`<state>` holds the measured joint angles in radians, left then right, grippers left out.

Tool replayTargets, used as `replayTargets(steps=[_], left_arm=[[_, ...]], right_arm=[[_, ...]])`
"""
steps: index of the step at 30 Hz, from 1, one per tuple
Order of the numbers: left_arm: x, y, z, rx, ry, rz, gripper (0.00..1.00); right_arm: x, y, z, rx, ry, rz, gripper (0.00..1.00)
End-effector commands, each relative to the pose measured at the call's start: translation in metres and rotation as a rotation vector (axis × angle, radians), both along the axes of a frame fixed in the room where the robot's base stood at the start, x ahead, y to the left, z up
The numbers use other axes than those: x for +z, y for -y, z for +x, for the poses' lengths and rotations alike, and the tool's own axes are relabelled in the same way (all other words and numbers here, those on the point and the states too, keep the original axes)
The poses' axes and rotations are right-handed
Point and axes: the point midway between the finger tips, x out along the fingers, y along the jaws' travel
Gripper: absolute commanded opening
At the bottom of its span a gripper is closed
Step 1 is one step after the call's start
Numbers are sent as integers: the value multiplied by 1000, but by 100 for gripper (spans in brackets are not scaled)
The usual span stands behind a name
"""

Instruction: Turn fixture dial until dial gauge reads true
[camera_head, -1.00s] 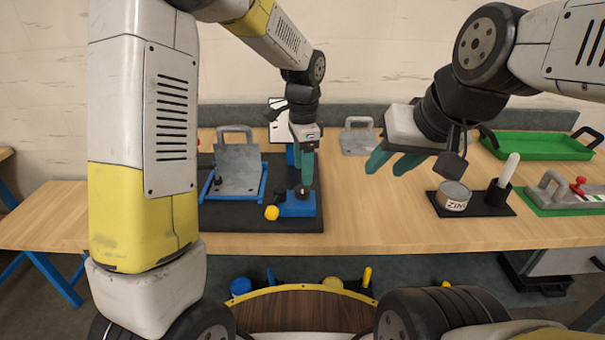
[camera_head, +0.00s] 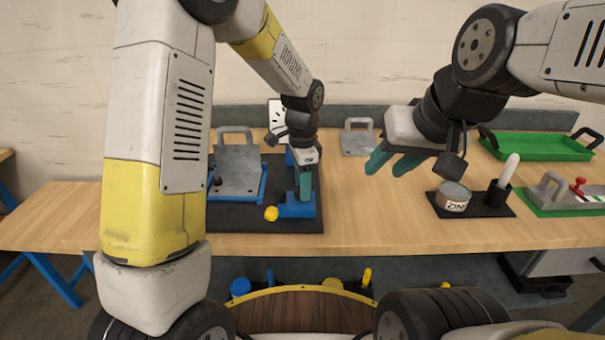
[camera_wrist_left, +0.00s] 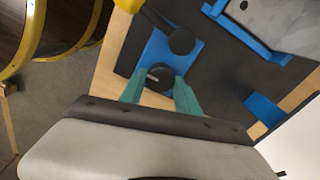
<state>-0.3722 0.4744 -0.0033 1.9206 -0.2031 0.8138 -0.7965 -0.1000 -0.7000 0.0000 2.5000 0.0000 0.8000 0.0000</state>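My left gripper (camera_head: 305,196) points down at the small blue fixture base (camera_head: 297,210) on the dark mat. In the left wrist view its green fingers (camera_wrist_left: 161,82) are apart, one on each side of the dark round dial (camera_wrist_left: 153,78), which has a light pointer mark. I cannot tell whether they touch it. The blue base (camera_wrist_left: 163,44) also carries a black round knob (camera_wrist_left: 182,41). A white gauge face with dark marks (camera_head: 275,113) stands behind my left wrist, partly hidden; its reading is not legible. My right gripper (camera_head: 388,163) is open and empty above the table.
A grey plate with a handle (camera_head: 238,170) sits in a blue frame to the left. A tin (camera_head: 453,196), a white stick in a black holder (camera_head: 507,175) and a green tray (camera_head: 540,146) are to the right. The middle table is clear.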

Motion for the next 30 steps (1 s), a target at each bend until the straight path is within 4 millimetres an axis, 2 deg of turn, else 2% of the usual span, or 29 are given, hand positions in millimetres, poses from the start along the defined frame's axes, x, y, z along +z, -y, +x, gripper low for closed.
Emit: replayTargets(steps=[11, 30], left_arm=[[0, 0, 0, 61, 0, 1, 0], [1, -1, 1, 536, -1, 2, 0]], right_arm=[[0, 0, 0, 0, 0, 0, 36], [0, 0, 0, 0, 0, 0, 36]])
